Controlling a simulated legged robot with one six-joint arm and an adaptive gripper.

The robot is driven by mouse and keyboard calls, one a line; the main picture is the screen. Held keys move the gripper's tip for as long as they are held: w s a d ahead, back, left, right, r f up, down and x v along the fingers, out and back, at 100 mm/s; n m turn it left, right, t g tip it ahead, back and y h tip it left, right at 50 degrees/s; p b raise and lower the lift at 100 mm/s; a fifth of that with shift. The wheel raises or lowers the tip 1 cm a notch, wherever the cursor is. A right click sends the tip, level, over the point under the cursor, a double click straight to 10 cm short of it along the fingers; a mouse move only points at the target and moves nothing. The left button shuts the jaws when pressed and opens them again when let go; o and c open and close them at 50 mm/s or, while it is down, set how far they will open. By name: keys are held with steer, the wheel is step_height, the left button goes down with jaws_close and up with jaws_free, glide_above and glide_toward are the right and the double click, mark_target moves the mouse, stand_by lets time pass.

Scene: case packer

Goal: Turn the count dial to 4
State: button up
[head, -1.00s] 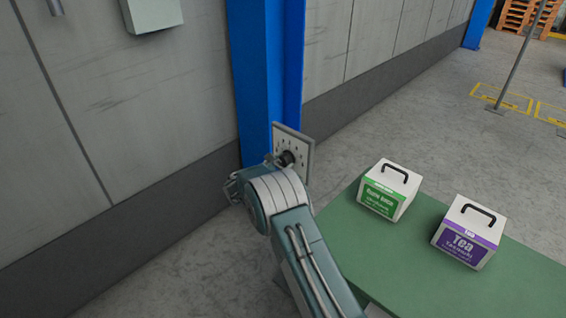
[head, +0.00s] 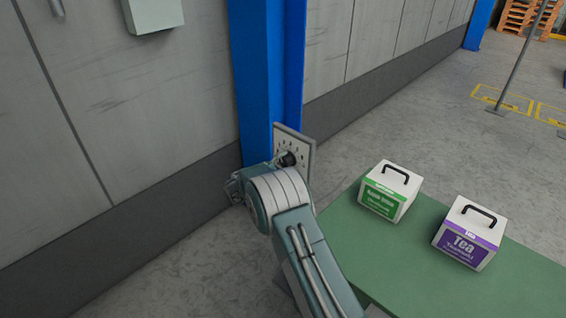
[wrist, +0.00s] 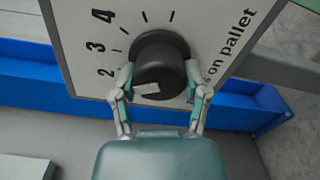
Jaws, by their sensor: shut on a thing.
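The count dial is a black round knob (wrist: 160,58) on a white panel (wrist: 85,55) in the wrist view. The numerals 2, 3 and 4 show to its left, with tick marks around the knob. A pale mark lies on the knob's front, at its lower left in the picture; which numeral it points to I cannot tell. My gripper (wrist: 161,84) is shut on the knob, with one finger on each side. In the head view the knob (head: 288,158) shows on the panel (head: 306,152), and my arm hides most of the gripper.
The panel is by a blue column (head: 264,80) at the grey wall. A green table (head: 400,265) to the right bears a green-labelled box (head: 388,192) and a purple-labelled Tea box (head: 468,236). A grey wall box (head: 152,12) hangs upper left.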

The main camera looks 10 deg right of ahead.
steer(key=m, duration=0.6)
steer(key=shift+d, duration=0.2)
steer(key=m, duration=0.4)
steer(key=shift+s+f+y, duration=0.1)
steer(key=shift+y, duration=0.2)
steer(key=shift+d+f+m, duration=0.1)
steer(key=shift+m, duration=0.3)
steer(key=o, duration=1.2)
steer(key=shift+f, duration=0.1)
steer(key=shift+c, duration=0.2)
steer(key=shift+d, duration=0.15)
steer(key=shift+r, duration=0.25)
